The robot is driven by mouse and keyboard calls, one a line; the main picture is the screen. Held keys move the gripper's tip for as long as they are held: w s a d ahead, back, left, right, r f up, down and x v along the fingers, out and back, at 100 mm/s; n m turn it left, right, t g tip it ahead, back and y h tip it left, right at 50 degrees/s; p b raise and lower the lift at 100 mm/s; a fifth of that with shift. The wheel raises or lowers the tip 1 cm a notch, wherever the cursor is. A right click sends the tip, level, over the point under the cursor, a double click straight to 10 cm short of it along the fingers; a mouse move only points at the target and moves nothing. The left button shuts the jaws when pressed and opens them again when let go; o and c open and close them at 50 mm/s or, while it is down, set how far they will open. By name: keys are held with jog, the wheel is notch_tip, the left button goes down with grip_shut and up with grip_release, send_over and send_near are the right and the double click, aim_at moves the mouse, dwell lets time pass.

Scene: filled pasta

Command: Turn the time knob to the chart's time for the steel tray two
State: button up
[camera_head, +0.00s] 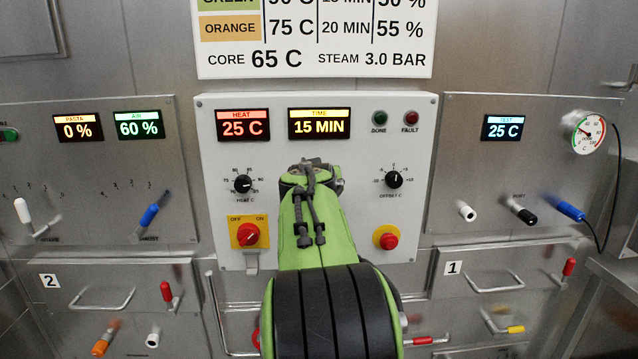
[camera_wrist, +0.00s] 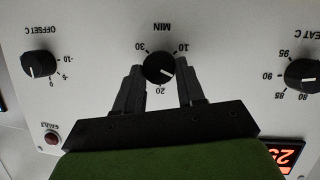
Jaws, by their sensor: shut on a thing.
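The black time knob (camera_wrist: 159,69) sits under the upside-down "MIN" label in the wrist view, with marks 10, 20 and 30 around it. Its white pointer lies between 10 and 20. My gripper (camera_wrist: 160,76) has one finger on each side of the knob and is shut on it. In the head view my green arm hides the knob and the fingers. The time display (camera_head: 319,124) reads 15 MIN. The chart (camera_head: 315,38) shows ORANGE with 75 C, 20 MIN, 55 %; the GREEN row above is cut off at the top. I cannot make out a steel tray.
The heat display (camera_head: 243,125) reads 25 C. The heat knob (camera_head: 243,184) and offset knob (camera_head: 394,180) flank my arm. A red-on-yellow switch (camera_head: 249,234) and a red button (camera_head: 388,240) are below. Drawers labelled 2 (camera_head: 49,281) and 1 (camera_head: 453,268) are lower down.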

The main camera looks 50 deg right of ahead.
jog(key=shift+f, duration=0.25)
jog(key=o, duration=1)
jog(key=shift+r, duration=0.1)
jog(key=shift+o, duration=0.2)
jog(key=shift+r, duration=0.1)
jog(key=p+v, duration=0.1)
jog(key=v, duration=1.4)
jog(key=shift+s+a+p, duration=0.2)
jog(key=shift+a+p, duration=0.1)
jog(key=shift+p, duration=0.05)
